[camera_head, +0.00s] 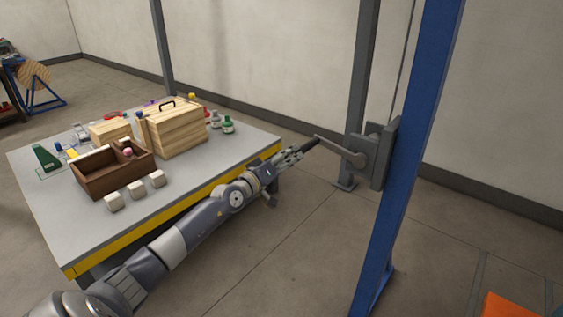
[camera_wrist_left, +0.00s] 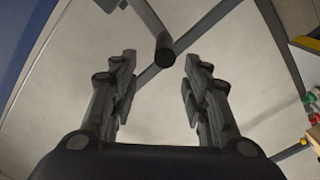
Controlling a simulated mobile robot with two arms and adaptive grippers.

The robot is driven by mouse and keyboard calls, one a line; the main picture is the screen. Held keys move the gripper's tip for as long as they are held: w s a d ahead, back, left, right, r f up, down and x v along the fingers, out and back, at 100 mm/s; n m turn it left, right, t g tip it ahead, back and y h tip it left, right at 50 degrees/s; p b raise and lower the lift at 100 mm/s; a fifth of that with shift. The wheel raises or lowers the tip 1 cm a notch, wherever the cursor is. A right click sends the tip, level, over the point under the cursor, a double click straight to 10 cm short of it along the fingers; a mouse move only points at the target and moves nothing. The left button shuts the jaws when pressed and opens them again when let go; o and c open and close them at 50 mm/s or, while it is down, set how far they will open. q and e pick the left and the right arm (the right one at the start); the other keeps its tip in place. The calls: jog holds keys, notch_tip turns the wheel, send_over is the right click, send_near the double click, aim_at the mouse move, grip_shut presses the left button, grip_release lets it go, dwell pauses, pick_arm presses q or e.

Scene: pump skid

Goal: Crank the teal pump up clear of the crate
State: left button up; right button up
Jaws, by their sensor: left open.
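The winch (camera_head: 380,150) is a grey unit on a steel post, with a crank arm (camera_head: 340,151) reaching left to a dark handle grip (camera_head: 306,147). My left gripper (camera_head: 297,153) is open at the free end of this grip, roughly in line with it. In the left wrist view the round end of the grip (camera_wrist_left: 164,49) shows just beyond and between the open fingertips (camera_wrist_left: 158,68). I cannot tell whether the tips overlap the grip. My right gripper is not in view.
A grey table (camera_head: 208,205) with a yellow edge lies left of the winch, carrying wooden boxes, white cubes and bottles. A blue post (camera_head: 408,160) stands in front of the winch. An orange object (camera_head: 508,306) is cut off at bottom right. Floor between is clear.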

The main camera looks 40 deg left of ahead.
pick_arm(q)
jog(key=s, duration=0.2)
jog(key=shift+s+r, duration=0.1)
jog(key=shift+s, duration=0.3)
dwell(1.1)
